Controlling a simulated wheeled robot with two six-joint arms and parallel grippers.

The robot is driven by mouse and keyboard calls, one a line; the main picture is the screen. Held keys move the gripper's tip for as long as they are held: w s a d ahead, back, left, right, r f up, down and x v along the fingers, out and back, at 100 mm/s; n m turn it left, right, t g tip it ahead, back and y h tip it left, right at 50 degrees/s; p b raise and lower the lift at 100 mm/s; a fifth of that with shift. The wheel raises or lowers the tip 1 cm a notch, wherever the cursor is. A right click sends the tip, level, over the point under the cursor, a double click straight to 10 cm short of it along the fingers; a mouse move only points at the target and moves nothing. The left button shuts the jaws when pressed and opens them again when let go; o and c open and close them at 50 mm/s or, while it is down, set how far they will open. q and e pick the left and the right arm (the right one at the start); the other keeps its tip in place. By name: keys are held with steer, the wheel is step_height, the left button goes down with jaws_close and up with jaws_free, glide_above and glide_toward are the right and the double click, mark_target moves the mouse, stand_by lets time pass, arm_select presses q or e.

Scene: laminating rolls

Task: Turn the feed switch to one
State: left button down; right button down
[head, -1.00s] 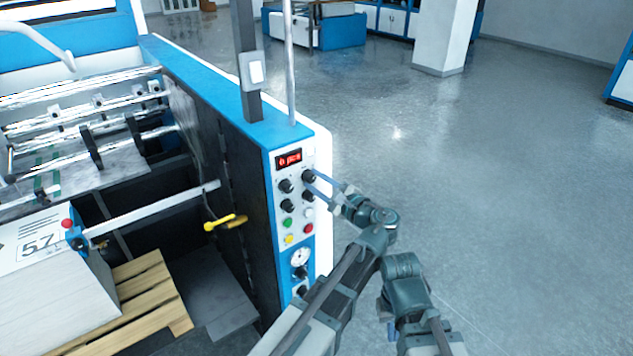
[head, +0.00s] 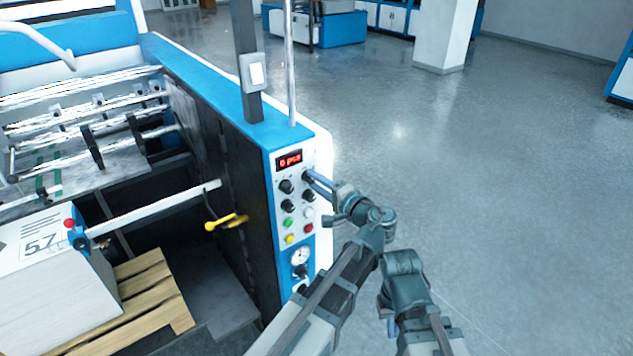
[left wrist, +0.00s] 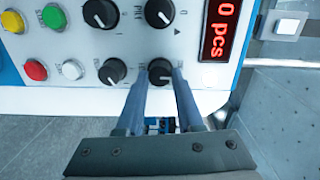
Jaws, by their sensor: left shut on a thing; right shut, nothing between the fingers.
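The control panel (head: 296,214) on the machine's blue end carries several black knobs. My left gripper (head: 309,179) is shut on the upper right knob (head: 306,174), just below the red display (head: 289,161). My right gripper (head: 391,326) is shut and empty, low to the right of the panel.
A neighbouring knob (left wrist: 112,72) is close beside the held one. Green (left wrist: 53,16), yellow and red buttons lie lower on the panel. A yellow handle (head: 226,222) sticks out from the machine's dark side. The floor to the right is open.

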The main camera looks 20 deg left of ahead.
arm_select(q)
steer(key=shift+s+f+n, duration=0.1)
steer(key=shift+n, duration=0.4)
steer(key=c, duration=0.5)
jaws_free()
steer(key=shift+c, duration=0.2)
